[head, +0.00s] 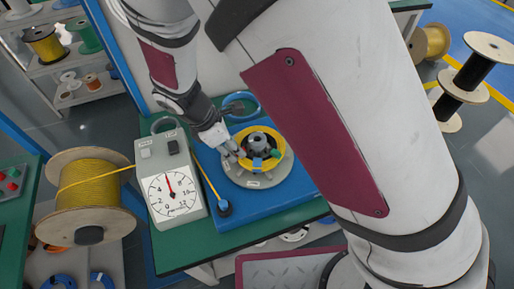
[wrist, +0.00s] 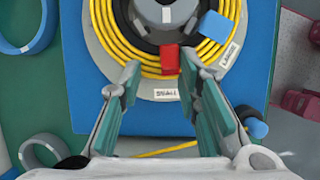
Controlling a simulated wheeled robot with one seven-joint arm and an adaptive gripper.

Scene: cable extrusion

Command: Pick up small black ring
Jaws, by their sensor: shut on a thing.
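A dark grey ring (wrist: 45,152), the nearest match to the small black ring, lies flat on the green table at lower left in the wrist view. In the head view the ring (head: 160,122) is partly hidden behind the meter box. My gripper (wrist: 162,68) is away from it, over the round grey plate (wrist: 115,40). The fingers stand apart, with a red block (wrist: 170,58) between their tips. They appear shut on this block, though contact on the left side is unclear. In the head view my gripper (head: 236,154) is at the plate's left rim.
A yellow cable coil (wrist: 204,52) with a blue block (wrist: 219,26) sits on the plate, around a dark core. A blue ring (head: 240,105) lies behind it. The meter box (head: 172,190) and yellow cable spool (head: 90,195) stand at left.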

